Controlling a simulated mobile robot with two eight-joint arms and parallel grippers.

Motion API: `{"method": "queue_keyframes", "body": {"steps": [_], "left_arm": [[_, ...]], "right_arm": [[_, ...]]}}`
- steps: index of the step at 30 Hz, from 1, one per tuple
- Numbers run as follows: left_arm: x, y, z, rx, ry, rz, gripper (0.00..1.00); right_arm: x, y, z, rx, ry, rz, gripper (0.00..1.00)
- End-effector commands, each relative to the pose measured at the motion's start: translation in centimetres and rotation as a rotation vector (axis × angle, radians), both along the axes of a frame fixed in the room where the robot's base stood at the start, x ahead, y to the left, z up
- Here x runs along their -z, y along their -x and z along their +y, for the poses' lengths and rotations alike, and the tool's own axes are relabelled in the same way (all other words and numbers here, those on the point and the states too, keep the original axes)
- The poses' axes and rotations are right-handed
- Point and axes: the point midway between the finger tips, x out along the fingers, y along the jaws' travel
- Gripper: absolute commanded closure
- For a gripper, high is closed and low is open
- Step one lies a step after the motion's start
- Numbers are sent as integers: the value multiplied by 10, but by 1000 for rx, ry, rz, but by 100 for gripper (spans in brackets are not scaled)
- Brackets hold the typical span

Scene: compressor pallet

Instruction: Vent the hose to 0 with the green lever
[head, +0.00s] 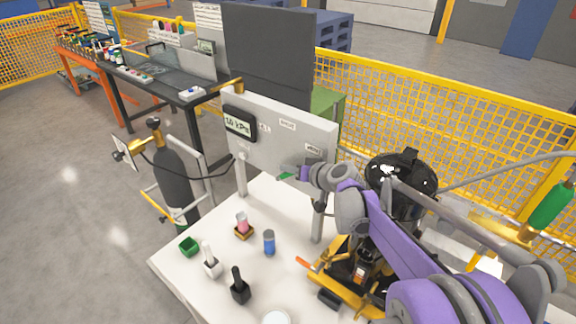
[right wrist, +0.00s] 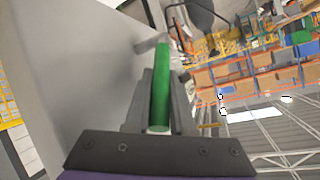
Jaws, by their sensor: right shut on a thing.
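The green lever (right wrist: 161,75) stands out from the grey panel in the right wrist view. My right gripper (right wrist: 161,104) has one finger on each side of it and is shut on it. In the head view my right gripper (head: 295,172) is at the lower part of the panel (head: 275,146), and only the tip of the green lever (head: 286,176) shows beside it. A dark display (head: 239,123) on the panel's upper left seems to read 10 kPa, but the digits are small. The hose's connection is unclear. My left gripper is not in view.
A black-lidded pot (head: 400,172) stands to the right, near my right arm. A dark gas cylinder (head: 174,180) stands left of the table.

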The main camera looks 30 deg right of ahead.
Motion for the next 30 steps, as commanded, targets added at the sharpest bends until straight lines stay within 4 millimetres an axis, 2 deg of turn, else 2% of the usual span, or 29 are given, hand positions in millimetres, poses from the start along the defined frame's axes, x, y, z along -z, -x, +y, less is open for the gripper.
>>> {"method": "queue_keyframes", "body": {"steps": [9, 23, 24, 25, 30], "left_arm": [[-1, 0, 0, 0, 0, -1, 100], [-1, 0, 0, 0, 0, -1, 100], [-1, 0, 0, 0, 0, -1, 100], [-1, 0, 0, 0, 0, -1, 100], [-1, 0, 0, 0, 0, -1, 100]], "right_arm": [[4, 4, -2, 0, -34, -81, 100], [4, 4, -2, -1, -39, -89, 100], [4, 4, -2, -1, -39, -89, 71], [4, 4, -2, -1, -39, -89, 66], [4, 4, -2, -2, -38, -89, 66]]}}
